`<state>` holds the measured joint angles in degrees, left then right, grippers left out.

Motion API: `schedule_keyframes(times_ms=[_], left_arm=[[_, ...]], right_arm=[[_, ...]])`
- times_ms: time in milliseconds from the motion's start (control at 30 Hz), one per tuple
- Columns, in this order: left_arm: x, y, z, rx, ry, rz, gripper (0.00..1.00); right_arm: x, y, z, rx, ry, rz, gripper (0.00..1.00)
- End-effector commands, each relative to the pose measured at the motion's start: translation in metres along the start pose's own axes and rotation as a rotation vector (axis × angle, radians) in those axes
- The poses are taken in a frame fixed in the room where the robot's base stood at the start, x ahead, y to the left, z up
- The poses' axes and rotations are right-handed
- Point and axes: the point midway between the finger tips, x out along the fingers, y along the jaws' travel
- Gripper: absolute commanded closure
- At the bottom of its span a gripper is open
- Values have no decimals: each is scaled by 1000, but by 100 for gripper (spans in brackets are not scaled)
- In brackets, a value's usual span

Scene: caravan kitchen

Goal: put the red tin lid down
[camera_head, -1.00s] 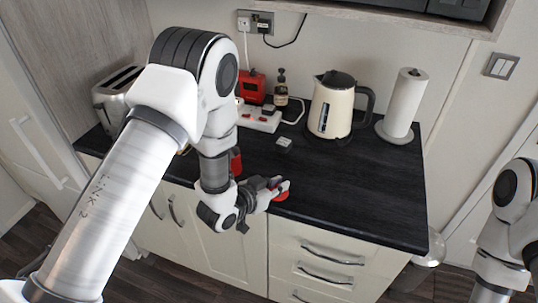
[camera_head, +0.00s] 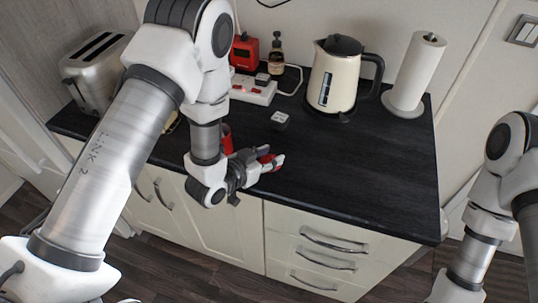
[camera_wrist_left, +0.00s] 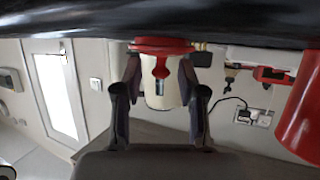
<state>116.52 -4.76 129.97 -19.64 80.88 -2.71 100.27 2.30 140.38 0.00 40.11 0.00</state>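The red tin lid (camera_head: 266,158) is at the black counter's front part, at my left gripper (camera_head: 270,163). In the left wrist view, which looks upside down, the lid (camera_wrist_left: 160,47) lies flat against the dark counter with its knob pointing away from it. The left gripper's fingers (camera_wrist_left: 160,78) stand apart on either side of the knob, with a gap visible on both sides. The red tin (camera_head: 227,138) is partly hidden behind my left arm; its side also shows in the wrist view (camera_wrist_left: 304,118). My right gripper is out of view.
On the black counter (camera_head: 370,180) are a toaster (camera_head: 95,70), a red device (camera_head: 245,52), a dark bottle (camera_head: 276,58), a power strip (camera_head: 254,90), a small white-topped block (camera_head: 280,118), a cream kettle (camera_head: 335,80) and a paper roll (camera_head: 415,72). The counter's right part is clear.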

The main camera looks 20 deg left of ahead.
Motion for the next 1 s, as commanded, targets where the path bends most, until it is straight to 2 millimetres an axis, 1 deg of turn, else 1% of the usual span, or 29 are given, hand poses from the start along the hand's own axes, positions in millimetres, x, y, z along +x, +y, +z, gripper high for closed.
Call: schedule_keyframes(times_ms=[167, 267, 367, 467, 500, 533, 600, 700, 833, 1000], left_arm=[[-1, 0, 0, 0, 0, 0, 60], [-8, -1, 1, -1, 0, -2, 60], [-25, -1, 2, -4, -1, -3, 60], [-51, -2, 3, -7, -1, -5, 60], [-63, -1, 3, -8, 1, -4, 60], [-74, -1, -8, -8, -4, -2, 60], [-91, -1, -11, -9, -6, -2, 60], [-106, 0, -10, -5, -4, 0, 60], [-117, 0, -6, -4, -3, 0, 60], [-121, 0, -1, 0, 0, -1, 60]], right_arm=[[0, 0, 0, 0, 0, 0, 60], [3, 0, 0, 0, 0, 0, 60], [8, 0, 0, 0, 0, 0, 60], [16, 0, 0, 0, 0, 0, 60], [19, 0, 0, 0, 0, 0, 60], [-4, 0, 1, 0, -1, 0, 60], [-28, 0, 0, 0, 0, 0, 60], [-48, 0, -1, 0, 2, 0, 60], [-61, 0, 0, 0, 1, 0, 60], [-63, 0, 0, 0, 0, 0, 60]])
